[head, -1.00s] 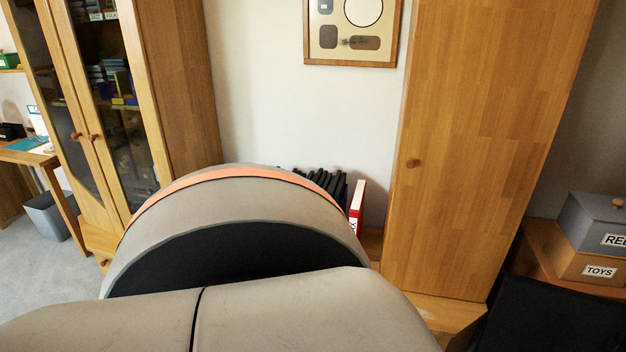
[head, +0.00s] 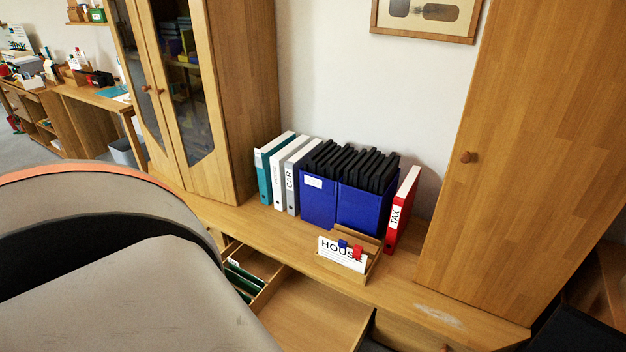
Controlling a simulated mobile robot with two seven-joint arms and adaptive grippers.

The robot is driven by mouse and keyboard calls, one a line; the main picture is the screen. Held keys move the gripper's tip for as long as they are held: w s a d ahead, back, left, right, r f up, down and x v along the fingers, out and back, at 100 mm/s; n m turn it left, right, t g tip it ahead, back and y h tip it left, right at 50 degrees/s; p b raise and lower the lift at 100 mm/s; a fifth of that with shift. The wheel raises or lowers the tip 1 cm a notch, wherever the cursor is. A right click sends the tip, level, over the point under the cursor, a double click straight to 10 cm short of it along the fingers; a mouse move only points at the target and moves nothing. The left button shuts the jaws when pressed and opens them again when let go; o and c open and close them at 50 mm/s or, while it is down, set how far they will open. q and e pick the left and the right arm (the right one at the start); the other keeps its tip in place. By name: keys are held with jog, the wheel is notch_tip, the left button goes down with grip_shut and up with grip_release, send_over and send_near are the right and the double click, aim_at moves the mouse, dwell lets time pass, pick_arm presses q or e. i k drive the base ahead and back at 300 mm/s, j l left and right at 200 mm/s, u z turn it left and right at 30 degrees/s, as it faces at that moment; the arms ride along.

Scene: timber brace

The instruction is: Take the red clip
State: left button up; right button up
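The red clip (head: 358,253) sits at the upper edge of a white card marked HOUSE (head: 340,254), at the front of a small wooden holder (head: 369,262). A blue clip (head: 342,244) is just to its left on the same card. The holder stands on the low wooden cabinet top, in front of blue file boxes. My grippers are not in view; a large part of my own body covers the lower left.
An open drawer (head: 312,305) juts out below the cabinet top, with green files (head: 243,277) in a compartment at its left. Binders (head: 282,172) and a red TAX binder (head: 402,211) flank the blue boxes (head: 337,204). A tall wooden cabinet (head: 508,150) stands at right.

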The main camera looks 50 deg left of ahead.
aim_at(357, 249)
jog(key=i+l+u, duration=0.1)
jog(key=u, duration=0.4)
jog(key=i+l+u, duration=0.1)
jog(key=u, duration=0.35)
jog(key=i+l+u, duration=0.1)
jog(key=u, duration=0.4)
jog(key=i+l+u, duration=0.1)
jog(key=l+u, duration=0.15)
jog(key=u, duration=0.15)
jog(key=i+l+u, duration=0.1)
jog(key=l+u, duration=0.45)
jog(key=u, duration=0.2)
